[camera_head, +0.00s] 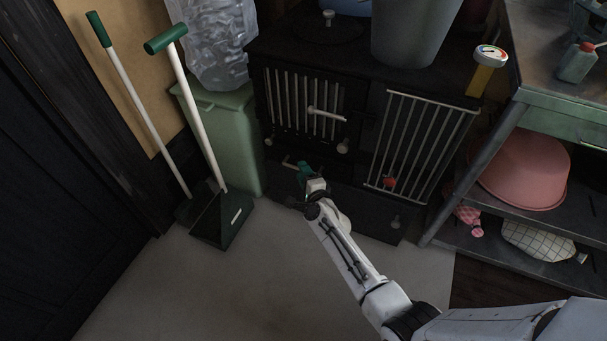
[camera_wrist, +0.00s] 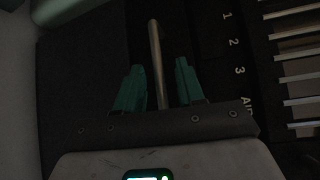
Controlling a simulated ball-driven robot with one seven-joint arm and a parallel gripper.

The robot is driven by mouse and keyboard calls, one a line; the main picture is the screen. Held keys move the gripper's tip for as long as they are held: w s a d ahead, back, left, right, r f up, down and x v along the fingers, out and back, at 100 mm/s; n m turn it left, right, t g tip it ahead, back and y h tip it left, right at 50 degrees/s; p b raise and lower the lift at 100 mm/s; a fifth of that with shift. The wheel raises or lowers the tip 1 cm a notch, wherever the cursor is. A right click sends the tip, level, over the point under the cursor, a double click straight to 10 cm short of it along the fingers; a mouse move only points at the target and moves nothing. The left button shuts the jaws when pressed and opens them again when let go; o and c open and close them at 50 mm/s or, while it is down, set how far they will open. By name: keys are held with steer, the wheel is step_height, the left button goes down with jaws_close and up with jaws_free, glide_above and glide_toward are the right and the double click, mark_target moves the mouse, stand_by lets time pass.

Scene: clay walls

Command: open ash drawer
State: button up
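The black stove (camera_head: 345,68) stands ahead. Its dark lower front, the ash drawer area, lies under the barred firebox door; drawer edges are hard to make out in the dark. A slim metal bar handle (camera_head: 292,163) shows at the lower left front, partly hidden by my gripper (camera_head: 305,178). In the wrist view, the handle (camera_wrist: 157,62) runs between the two green fingers of my gripper (camera_wrist: 160,85). The fingers are apart, with a gap visible on each side of the bar. Markings "1 2 3" and "AIR" (camera_wrist: 238,45) show to its right.
A green bin (camera_head: 233,135) stands left of the stove, with a long-handled dustpan (camera_head: 222,217) and brush in front. A barred guard (camera_head: 420,145) covers the stove's right front. A metal shelf with a pink basin (camera_head: 524,170) stands right. Floor (camera_head: 200,290) at front left is clear.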

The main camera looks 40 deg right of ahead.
steer(key=shift+w+d, duration=0.2)
steer(key=shift+w, duration=0.25)
jaws_close()
stand_by(0.4)
